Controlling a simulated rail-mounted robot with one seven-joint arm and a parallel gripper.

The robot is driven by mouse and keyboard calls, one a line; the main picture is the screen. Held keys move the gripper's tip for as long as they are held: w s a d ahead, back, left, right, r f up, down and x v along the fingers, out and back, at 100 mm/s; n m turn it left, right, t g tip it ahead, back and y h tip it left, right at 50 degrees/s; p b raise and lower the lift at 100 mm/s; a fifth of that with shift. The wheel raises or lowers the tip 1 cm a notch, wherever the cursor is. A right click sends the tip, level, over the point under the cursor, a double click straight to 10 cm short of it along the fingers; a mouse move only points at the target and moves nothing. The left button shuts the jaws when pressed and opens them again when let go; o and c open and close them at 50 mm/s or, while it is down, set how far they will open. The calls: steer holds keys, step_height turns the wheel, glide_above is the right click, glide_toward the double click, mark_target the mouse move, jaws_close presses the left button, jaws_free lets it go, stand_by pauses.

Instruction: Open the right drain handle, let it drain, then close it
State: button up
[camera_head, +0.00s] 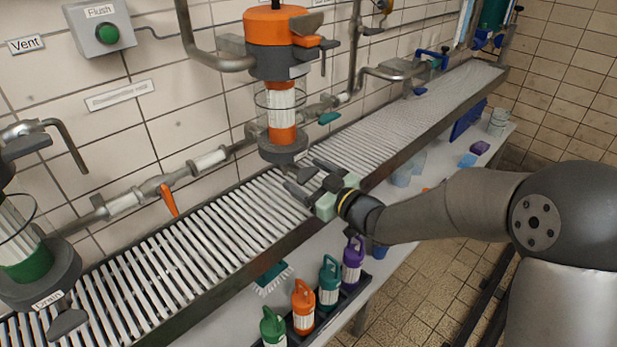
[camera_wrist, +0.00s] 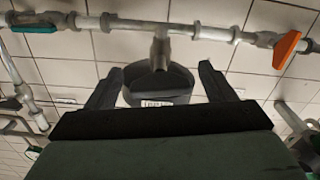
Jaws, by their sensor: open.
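An orange-topped filter unit (camera_head: 275,25) stands on the wall side in the head view, with a dark round base (camera_head: 283,152). My gripper (camera_head: 304,176) is open, just in front of and below this base. In the wrist view, its two dark fingers (camera_wrist: 158,82) stand apart on either side of a dark part with a small white label (camera_wrist: 157,102). A grey pipe stub (camera_wrist: 160,52) shows behind that part. I cannot clearly separate the right drain handle from the dark base, and the fingers are not visibly closed on anything.
A slatted metal drain tray (camera_head: 215,228) runs along the wall. A green filter (camera_head: 30,262) with a drain label stands left. An orange valve handle (camera_head: 169,200) and a teal one (camera_head: 329,117) sit on the wall pipe. Several coloured bottles (camera_head: 303,306) stand below the tray.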

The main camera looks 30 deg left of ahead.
steer(key=c, duration=1)
steer(key=shift+d+m+p, duration=0.1)
steer(key=shift+m+p, duration=0.35)
steer(key=shift+m, duration=0.75)
steer(key=o, duration=1)
steer(key=s+d, duration=0.3)
steer(key=d, duration=1.4)
steer(key=shift+s, duration=0.2)
